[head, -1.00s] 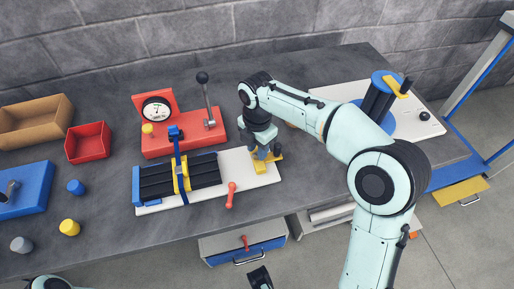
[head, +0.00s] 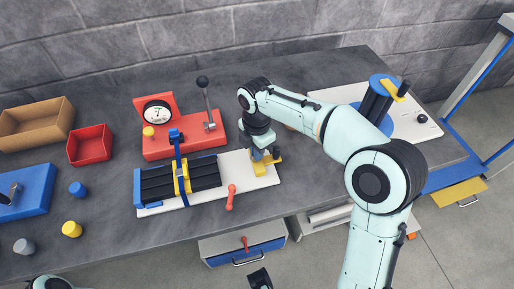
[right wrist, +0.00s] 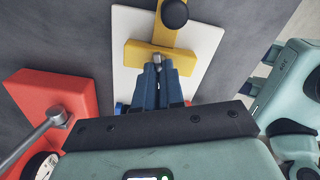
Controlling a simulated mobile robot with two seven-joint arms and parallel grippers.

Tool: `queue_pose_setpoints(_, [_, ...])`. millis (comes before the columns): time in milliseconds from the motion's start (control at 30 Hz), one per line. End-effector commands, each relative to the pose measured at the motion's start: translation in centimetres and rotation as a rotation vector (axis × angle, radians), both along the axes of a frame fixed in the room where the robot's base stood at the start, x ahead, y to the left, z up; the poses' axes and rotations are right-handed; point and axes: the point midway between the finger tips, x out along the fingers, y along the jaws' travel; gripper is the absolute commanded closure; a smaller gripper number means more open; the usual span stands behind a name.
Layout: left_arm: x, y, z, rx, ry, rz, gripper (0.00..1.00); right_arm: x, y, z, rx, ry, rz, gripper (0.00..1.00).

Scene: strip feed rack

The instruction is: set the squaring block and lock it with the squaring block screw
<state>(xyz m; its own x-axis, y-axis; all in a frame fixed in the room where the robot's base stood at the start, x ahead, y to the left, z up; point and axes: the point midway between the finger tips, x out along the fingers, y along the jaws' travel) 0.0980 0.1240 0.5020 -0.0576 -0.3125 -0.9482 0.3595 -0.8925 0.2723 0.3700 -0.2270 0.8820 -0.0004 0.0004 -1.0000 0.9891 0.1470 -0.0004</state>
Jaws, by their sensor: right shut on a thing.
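The yellow squaring block (head: 263,170) sits on the right end of the white base plate (head: 238,166). In the right wrist view the squaring block (right wrist: 135,52) is a yellow crossbar with an arm running up to a dark round knob (right wrist: 174,13). My right gripper (head: 262,154) points down over the block. My left gripper does not show.
A black ribbed bed with a blue strap and yellow clamp (head: 181,177) fills the plate's left part. A red handle (head: 231,197) stands at its front edge. A red gauge stand with a lever (head: 184,141) is behind. Bins (head: 89,144) and loose knobs lie left.

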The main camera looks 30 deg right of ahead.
Motion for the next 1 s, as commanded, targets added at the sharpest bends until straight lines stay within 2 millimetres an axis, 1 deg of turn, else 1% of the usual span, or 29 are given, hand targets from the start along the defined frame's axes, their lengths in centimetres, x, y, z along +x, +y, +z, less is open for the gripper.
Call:
queue_pose_setpoints(33, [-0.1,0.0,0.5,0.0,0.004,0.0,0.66,0.0,0.0,0.3,0.0,0.001,-0.035,1.0])
queue_pose_setpoints(300, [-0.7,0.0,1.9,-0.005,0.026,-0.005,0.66,0.0,0.0,0.3,-0.001,-0.001,-0.281,1.0])
queue_pose_setpoints(767, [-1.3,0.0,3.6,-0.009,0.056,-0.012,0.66,0.0,0.0,0.3,0.0,-0.002,-0.717,1.0])
queue_pose_setpoints(1000, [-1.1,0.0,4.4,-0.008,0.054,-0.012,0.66,0.1,0.0,0.3,0.0,-0.003,-0.946,1.0])
